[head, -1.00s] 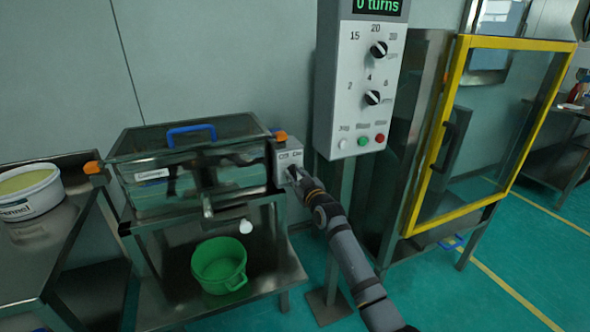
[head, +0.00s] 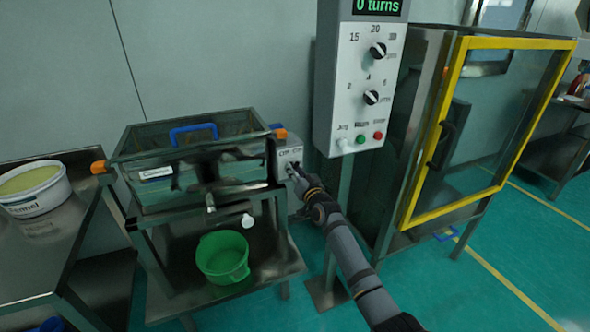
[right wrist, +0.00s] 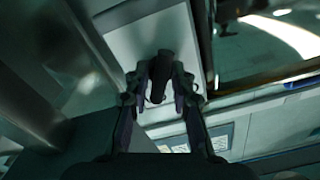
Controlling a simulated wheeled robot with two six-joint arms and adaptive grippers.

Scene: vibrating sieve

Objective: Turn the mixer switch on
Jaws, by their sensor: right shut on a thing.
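The mixer (head: 200,165) is a clear-walled steel tank with a blue lid handle on a metal stand, left of centre in the head view. A light grey switch box (head: 289,153) with OFF and ON lettering is fixed to its right side. My right gripper (head: 294,171) is at the front of this box. In the right wrist view, my right gripper (right wrist: 160,90) is shut on the dark switch knob (right wrist: 159,72), with a finger on each side of it. The knob's exact angle is hard to tell. My left gripper is not in view.
A control panel (head: 362,115) with knobs and buttons stands right of the switch box. A yellow-framed cabinet (head: 459,110) is farther right. A green bucket (head: 222,258) sits under the mixer. A white tub (head: 33,190) stands on the left table.

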